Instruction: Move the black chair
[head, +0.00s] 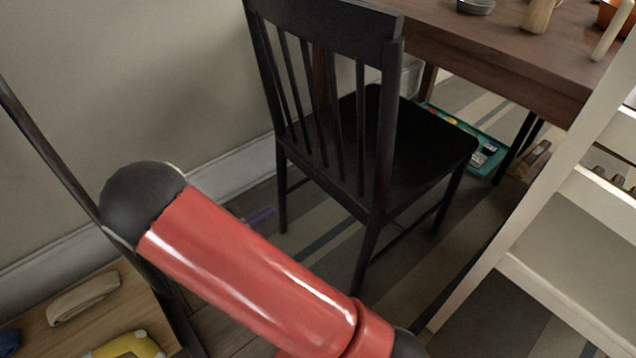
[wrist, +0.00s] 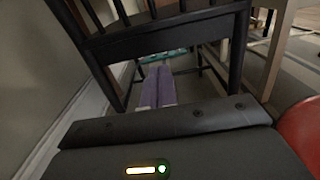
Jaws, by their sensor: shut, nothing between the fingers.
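The black chair (head: 385,130) stands upright on the floor, its slatted back toward me and its seat toward the wooden table. In the wrist view the chair (wrist: 170,38) fills the top, with a broad dark rail, slats above it and legs below. My gripper (wrist: 175,122) shows as a dark body along the bottom of the wrist view, close in front of the chair and apart from it as far as I can see. It is shut and empty. Its fingertips are not clearly seen, and the head view does not show it.
The wooden table (head: 480,60) is behind the chair. A pale wooden frame (head: 530,190) stands at right, the wall (head: 130,70) at left. A purple item (wrist: 158,88) lies beyond my gripper, under the chair. A teal tray (head: 490,150) lies under the table.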

